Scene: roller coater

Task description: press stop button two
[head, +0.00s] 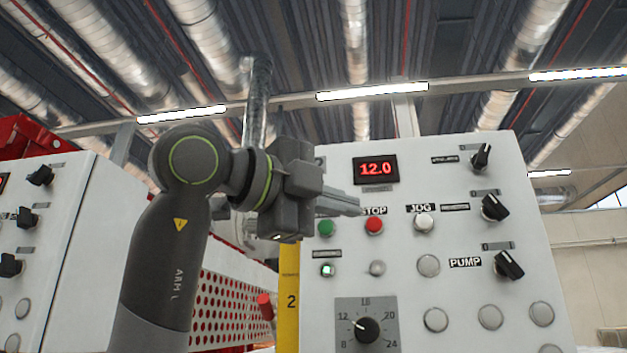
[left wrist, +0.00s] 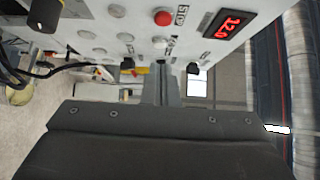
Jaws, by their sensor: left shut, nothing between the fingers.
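The red stop button (head: 374,225) sits under a STOP label on the light grey control panel (head: 420,187), which has a yellow strip marked 2 (head: 290,302) at its left edge. My left gripper (head: 358,207) is shut and empty, its fingertips just above and left of the red button in the head view. Whether they touch the panel cannot be told there. In the left wrist view the closed fingertips (left wrist: 162,68) point toward the panel, and the red button (left wrist: 162,18) shows beyond them, apart from the tips in the picture. My right gripper is not in view.
A green button (head: 326,228) and a pale JOG button (head: 424,223) flank the stop button. A red display (head: 376,169) reading 12.0 is above. Black rotary switches (head: 495,207) stick out at right, a dial (head: 367,330) below. Another panel (head: 45,240) stands at left.

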